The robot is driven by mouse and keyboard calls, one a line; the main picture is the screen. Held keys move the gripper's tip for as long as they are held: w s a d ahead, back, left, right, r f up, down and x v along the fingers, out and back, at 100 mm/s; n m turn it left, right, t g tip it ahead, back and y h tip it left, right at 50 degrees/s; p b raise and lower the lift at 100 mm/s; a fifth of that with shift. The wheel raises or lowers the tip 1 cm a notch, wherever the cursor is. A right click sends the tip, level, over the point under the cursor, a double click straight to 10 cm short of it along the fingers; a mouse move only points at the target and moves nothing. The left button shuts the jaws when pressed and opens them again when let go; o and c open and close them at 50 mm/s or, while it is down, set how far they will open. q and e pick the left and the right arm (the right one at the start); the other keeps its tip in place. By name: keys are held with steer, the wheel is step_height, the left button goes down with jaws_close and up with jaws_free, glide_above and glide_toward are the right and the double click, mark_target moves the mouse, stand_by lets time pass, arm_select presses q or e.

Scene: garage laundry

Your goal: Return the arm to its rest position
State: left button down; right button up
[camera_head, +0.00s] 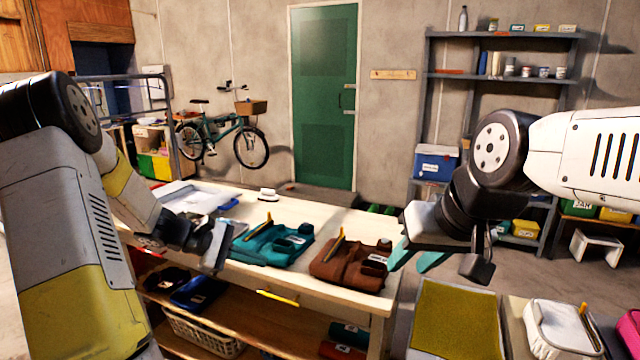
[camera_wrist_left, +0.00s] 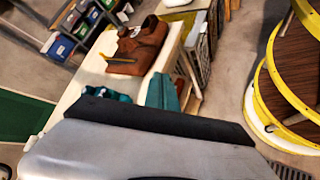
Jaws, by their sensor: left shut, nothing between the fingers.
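My left arm (camera_head: 62,205) comes in from the left, bent at the elbow, with its forearm reaching down toward the table's left end. My left gripper (camera_head: 218,248) is shut and empty beside the teal folded item, partly hidden by its own wrist. Its teal fingers (camera_wrist_left: 163,92) show together in the left wrist view. My right arm (camera_head: 590,150) comes in from the right. My right gripper (camera_head: 416,260) hangs to the right of the brown folded item, its teal fingers apart and nothing visible between them.
A teal folded item (camera_head: 268,246) and a brown folded item (camera_head: 345,268) lie on the pale table (camera_head: 250,202). A white tray (camera_head: 190,193) sits at its back left. A mustard-topped box (camera_head: 455,315) and a white pouch (camera_head: 560,328) stand front right. A shelf unit (camera_head: 500,77) stands behind.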

arm_select(q)
steer(key=s+d+r+m+t+y, duration=0.1)
steer(key=s+r+m+y, duration=0.3)
steer(key=s, duration=0.7)
steer(key=s+d+r+m+t+y, duration=0.1)
steer(key=s+r+m+y, duration=0.4)
steer(key=s+r+m, duration=0.4)
steer(key=s+r, duration=0.3)
steer(key=shift+s+r+m+t, duration=0.25)
steer(key=shift+m+t, duration=0.05)
